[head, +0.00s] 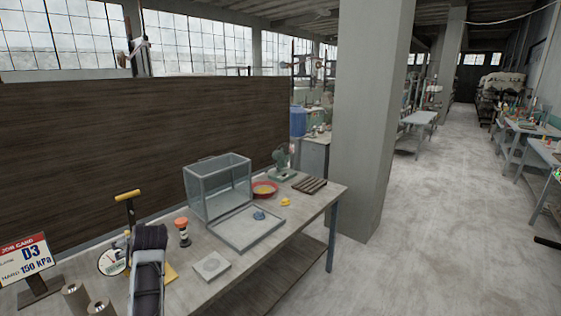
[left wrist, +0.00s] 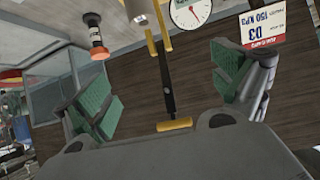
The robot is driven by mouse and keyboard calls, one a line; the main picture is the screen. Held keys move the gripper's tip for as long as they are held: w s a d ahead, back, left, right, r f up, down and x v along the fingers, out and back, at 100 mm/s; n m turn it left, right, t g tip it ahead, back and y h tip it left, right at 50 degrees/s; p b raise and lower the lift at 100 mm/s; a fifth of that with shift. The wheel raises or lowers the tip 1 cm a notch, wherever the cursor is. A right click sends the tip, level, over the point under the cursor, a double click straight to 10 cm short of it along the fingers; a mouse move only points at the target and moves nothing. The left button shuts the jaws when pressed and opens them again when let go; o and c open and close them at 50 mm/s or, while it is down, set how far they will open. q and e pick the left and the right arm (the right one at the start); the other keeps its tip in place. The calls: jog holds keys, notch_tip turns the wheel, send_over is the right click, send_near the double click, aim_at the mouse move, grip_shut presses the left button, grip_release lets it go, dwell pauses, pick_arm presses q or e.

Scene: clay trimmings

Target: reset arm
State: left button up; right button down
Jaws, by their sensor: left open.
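My left arm comes up from the bottom of the head view, over the table's near left part. In the left wrist view my left gripper (left wrist: 165,85) shows its two green-padded fingers spread wide apart, with nothing held between them. A T-handled tool with a yellow grip (head: 128,195) and a round white dial (head: 112,261) stands just beyond the arm. In the left wrist view its dark rod and yellow crossbar (left wrist: 174,124) appear between the fingers, beyond them; the depth gap is unclear. My right gripper is not in view.
The workbench (head: 215,288) holds an orange-topped cylinder (head: 182,232), a grey square slab (head: 211,265), a clear box (head: 218,188), a tray (head: 243,240) and a red bowl (head: 264,189). A job card (head: 25,258) and metal cylinders (head: 75,297) stand left. A pillar (head: 370,120) rises beyond.

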pick_arm(q)
jog(key=s+d+f+m+g+h, duration=0.1)
jog(key=s+d+f+m+h, duration=0.15)
jog(key=s+d+f, duration=0.4)
jog(key=s+d+f+m+h, duration=0.2)
jog(key=s+d+f+m, duration=0.2)
jog(key=s+f, duration=0.45)
jog(key=s+d+f+m+g+h, duration=0.25)
jog(key=s+d, duration=0.35)
jog(key=s, duration=0.3)
jog(key=s+d+f+m+g+h, duration=0.1)
jog(key=s+d+f+m, duration=0.15)
jog(key=s+d, duration=0.5)
jog(key=s+a+f+g, duration=0.1)
jog(key=s+f, duration=0.1)
jog(key=f, duration=1.5)
jog(key=s+a+f, duration=0.1)
jog(key=s+f, duration=0.1)
jog(key=f, duration=1.5)
jog(key=s+a+f, duration=0.2)
jog(key=s+f, duration=0.7)
jog(key=s, duration=0.2)
jog(key=s+a+f+g, duration=0.1)
jog(key=s+a+f, duration=0.1)
jog(key=s+f, duration=0.8)
jog(key=shift+s+f, duration=0.2)
jog(key=shift+s, duration=0.45)
jog(key=shift+n+g, duration=0.25)
